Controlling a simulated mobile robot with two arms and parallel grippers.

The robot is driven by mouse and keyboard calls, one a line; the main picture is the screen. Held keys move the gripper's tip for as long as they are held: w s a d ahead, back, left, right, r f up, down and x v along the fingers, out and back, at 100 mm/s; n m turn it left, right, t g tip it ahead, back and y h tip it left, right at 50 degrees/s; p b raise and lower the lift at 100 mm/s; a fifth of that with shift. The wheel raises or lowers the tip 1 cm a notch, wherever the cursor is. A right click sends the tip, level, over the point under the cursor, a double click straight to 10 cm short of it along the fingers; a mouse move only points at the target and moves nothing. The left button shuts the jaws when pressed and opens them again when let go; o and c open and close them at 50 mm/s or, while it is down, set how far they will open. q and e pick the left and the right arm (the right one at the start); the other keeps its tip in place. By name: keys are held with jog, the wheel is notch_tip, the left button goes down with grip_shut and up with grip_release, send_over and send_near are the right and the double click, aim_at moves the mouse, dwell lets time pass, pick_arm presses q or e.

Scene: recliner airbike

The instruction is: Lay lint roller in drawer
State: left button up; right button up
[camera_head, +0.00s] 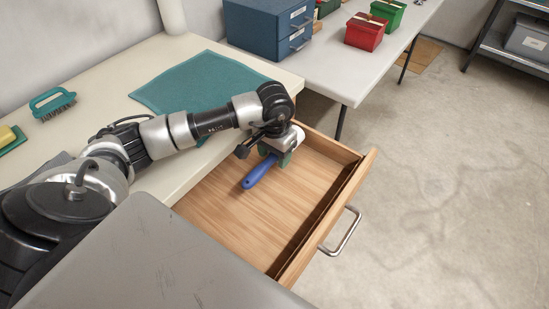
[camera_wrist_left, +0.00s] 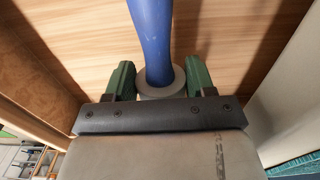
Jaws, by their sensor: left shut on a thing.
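The lint roller shows as a blue handle (camera_head: 260,172) and a white roll (camera_head: 299,134) in the head view. In the left wrist view its blue handle (camera_wrist_left: 152,40) runs up from a pale round end between the green fingers. My left gripper (camera_head: 282,158) is shut on the lint roller, inside the outline of the open drawer (camera_head: 225,205). The wrist view shows the left gripper (camera_wrist_left: 158,80) over the wooden drawer floor. I cannot tell whether the roller touches that floor. My right gripper is not in view.
The drawer has a metal handle (camera_head: 341,232) and a narrow strip along its front. A teal mat (camera_head: 190,85) and a green brush (camera_head: 52,103) lie on the cream table. A blue cabinet (camera_head: 265,28) and a red box (camera_head: 366,32) stand behind. The drawer's front part is clear.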

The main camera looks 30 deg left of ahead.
pick_arm(q)
notch_tip(320, 180, down, 2)
jog(key=shift+f, duration=0.25)
jog(key=shift+f, duration=0.2)
jog(key=o, duration=0.8)
jog(key=shift+o, duration=0.2)
jog(key=shift+r, duration=0.1)
